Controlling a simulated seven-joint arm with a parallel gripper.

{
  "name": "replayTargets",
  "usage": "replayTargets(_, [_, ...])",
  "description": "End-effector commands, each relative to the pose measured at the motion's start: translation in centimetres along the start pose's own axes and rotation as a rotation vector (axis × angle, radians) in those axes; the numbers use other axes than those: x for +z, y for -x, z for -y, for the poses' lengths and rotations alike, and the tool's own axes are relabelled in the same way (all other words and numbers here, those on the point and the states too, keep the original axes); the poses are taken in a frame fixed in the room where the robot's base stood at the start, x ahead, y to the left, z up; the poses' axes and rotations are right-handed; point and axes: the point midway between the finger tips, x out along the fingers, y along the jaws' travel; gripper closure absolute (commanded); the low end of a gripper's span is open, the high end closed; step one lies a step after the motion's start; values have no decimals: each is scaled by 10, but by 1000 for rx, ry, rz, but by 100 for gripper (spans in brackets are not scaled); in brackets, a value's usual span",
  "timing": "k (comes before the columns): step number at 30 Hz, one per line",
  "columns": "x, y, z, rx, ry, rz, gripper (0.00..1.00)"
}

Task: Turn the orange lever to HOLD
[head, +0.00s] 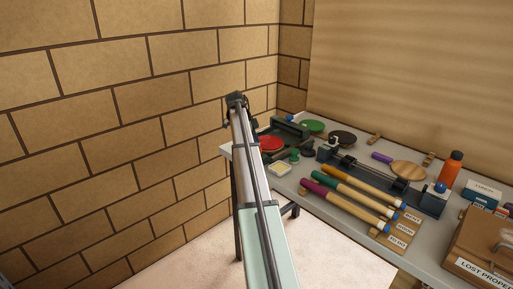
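I cannot make out an orange lever or a HOLD mark for certain in the head view. One rod with an orange grip (337,173) lies on the table beside two similar rods with green and magenta grips. A dark long device with a black cylinder (374,178) lies behind them; no orange part shows on it. My arm reaches up from the bottom, and its dark far end, where my gripper (240,103) sits, is left of the table's far left corner, apart from these things. Its fingers are too small to tell open from shut.
A brick wall (120,150) stands left; floor between is free.

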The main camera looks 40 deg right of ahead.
Motion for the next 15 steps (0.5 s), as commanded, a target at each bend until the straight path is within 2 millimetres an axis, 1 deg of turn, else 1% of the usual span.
replayTargets(1, [0, 11, 2, -1, 0, 0, 41])
replayTargets(9, [0, 64, 2, -1, 0, 1, 41])
replayTargets(15, [1, 94, 1, 0, 1, 1, 41])
